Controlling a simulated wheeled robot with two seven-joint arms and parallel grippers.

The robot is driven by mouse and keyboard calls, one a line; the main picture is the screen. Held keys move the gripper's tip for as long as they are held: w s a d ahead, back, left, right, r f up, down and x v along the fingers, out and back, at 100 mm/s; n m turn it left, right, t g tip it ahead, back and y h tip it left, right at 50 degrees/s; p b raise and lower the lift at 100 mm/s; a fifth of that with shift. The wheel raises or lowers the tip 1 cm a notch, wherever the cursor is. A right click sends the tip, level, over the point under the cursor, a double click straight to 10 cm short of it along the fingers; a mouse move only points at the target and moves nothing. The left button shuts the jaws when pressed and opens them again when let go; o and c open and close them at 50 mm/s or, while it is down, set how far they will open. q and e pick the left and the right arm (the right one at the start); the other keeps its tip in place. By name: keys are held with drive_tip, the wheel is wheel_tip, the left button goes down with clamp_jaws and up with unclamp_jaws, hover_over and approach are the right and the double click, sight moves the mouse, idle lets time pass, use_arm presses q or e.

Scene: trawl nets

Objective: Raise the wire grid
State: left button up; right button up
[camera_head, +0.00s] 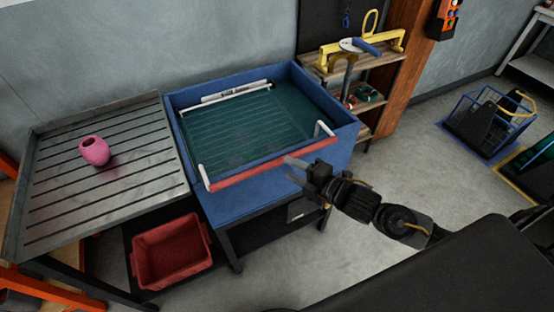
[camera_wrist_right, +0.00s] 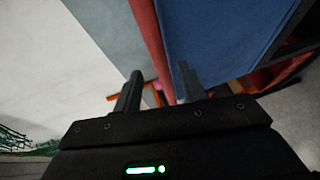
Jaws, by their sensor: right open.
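The wire grid (camera_head: 240,125) lies low in the blue tub (camera_head: 338,106), under a dark green tint. A red bar (camera_head: 275,166) with white upright ends runs along the tub's front edge. A white bar (camera_head: 235,92) lies at the back. My right gripper (camera_head: 296,170) is open at the red bar's right part, by the tub's front wall. In the right wrist view, the red bar (camera_wrist_right: 152,40) runs down toward the space between the fingers (camera_wrist_right: 158,88). I cannot tell whether they touch it. My left gripper is not in view.
A slatted grey table (camera_head: 70,190) with a pink vase (camera_head: 94,151) adjoins the tub's left side. A red bin (camera_head: 172,252) sits below. A wooden shelf (camera_head: 345,72) with tools stands behind right. A blue wire basket (camera_head: 490,122) stands on the open floor at right.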

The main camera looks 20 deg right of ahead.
sight(277, 162)
drive_tip(key=x, duration=0.6)
drive_tip(key=shift+p, duration=0.4)
clamp_jaws()
